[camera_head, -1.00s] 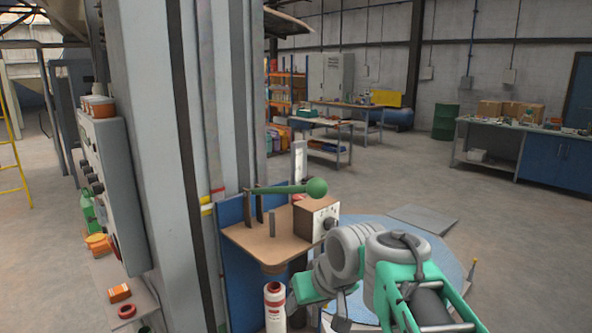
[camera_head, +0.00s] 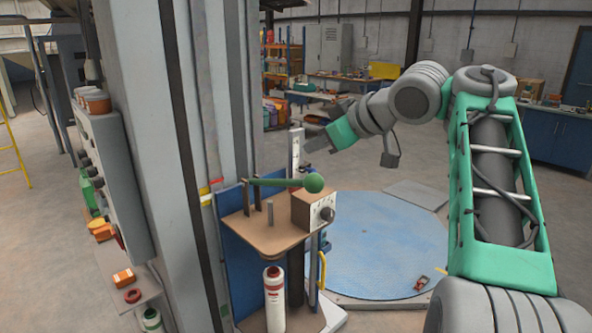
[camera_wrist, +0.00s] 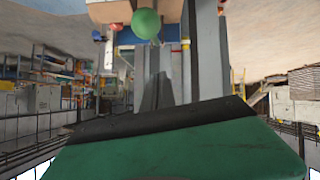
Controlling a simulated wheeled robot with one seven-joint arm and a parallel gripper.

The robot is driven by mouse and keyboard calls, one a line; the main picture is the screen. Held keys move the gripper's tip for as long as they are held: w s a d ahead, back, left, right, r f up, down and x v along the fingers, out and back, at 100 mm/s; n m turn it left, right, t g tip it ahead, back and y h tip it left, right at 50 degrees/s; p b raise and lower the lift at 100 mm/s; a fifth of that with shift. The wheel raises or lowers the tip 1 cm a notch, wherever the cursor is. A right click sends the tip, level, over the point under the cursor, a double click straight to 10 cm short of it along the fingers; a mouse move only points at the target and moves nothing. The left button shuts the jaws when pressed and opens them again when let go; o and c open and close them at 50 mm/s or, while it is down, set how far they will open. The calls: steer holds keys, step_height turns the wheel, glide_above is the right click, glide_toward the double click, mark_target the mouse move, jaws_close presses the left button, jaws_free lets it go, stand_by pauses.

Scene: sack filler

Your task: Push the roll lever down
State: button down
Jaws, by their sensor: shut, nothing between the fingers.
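The roll lever is a green rod (camera_head: 278,182) ending in a round green knob (camera_head: 314,183). It lies about level over a small brown shelf (camera_head: 262,238) on the grey column. My gripper (camera_head: 309,144) is shut and empty, above the knob and apart from it in the head view, pointing left toward the column. In the wrist view the knob (camera_wrist: 146,24) shows near the top centre, beyond the dark front edge and green body of my gripper. The depth gap between fingers and knob is hard to tell.
A brown box with a dial (camera_head: 314,209) sits on the shelf beneath the knob. A short grey peg (camera_head: 269,214) stands beside it. A white bottle (camera_head: 274,298) stands below. A blue round platform (camera_head: 385,245) lies to the right. The space right of the knob is clear.

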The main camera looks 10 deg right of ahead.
steer(key=shift+d+f, duration=0.1)
steer(key=shift+d, duration=0.1)
glide_above(298, 182)
steer(key=a, duration=0.1)
step_height(298, 182, down, 5)
steer(key=f, duration=0.2)
steer(key=d+f, duration=0.1)
steer(key=f, duration=0.1)
steer(key=shift+f+b, duration=0.15)
steer(key=shift+b, duration=0.2)
